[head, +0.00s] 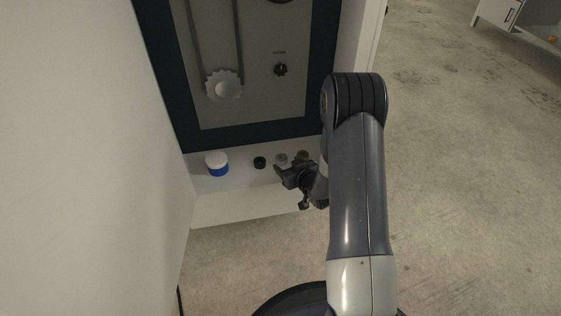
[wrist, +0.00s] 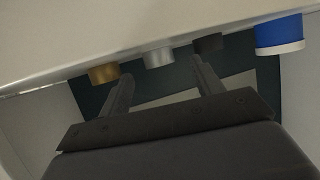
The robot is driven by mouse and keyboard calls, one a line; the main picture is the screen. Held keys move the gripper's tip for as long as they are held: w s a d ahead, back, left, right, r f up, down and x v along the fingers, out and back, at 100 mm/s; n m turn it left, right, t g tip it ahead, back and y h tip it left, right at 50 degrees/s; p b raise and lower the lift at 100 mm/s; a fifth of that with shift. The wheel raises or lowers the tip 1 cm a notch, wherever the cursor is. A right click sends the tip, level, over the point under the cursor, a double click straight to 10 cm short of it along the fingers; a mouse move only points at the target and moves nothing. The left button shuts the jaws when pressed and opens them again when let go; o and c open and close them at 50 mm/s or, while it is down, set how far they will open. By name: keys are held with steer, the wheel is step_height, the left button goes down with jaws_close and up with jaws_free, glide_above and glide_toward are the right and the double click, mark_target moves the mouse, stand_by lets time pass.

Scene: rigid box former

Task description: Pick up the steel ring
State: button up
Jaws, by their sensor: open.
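The steel ring (head: 281,158) is a small silvery cylinder on a pale ledge (head: 238,183), between a black ring (head: 260,162) and a brass ring (head: 303,155). In the wrist view the steel ring (wrist: 158,57) shows between the brass ring (wrist: 104,73) and the black ring (wrist: 208,43). My gripper (head: 289,184) is open and empty in front of the ledge, close to the steel ring. In the wrist view the fingers of my gripper (wrist: 162,69) point toward the steel ring, which appears between and beyond their tips. I cannot tell the exact gap.
A blue jar with a white lid (head: 217,163) stands at the ledge's left end. A dark-framed panel (head: 250,128) with a toothed wheel and a knob rises behind the ledge. A pale wall (head: 90,170) closes the left side. Open floor (head: 450,180) lies to the right.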

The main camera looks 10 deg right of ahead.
mark_target(284, 161)
steer(key=x, duration=0.3)
steer(key=shift+w+f+b, duration=0.15)
steer(key=shift+w+b, duration=0.1)
steer(key=shift+b, duration=0.15)
steer(key=c, duration=1.1)
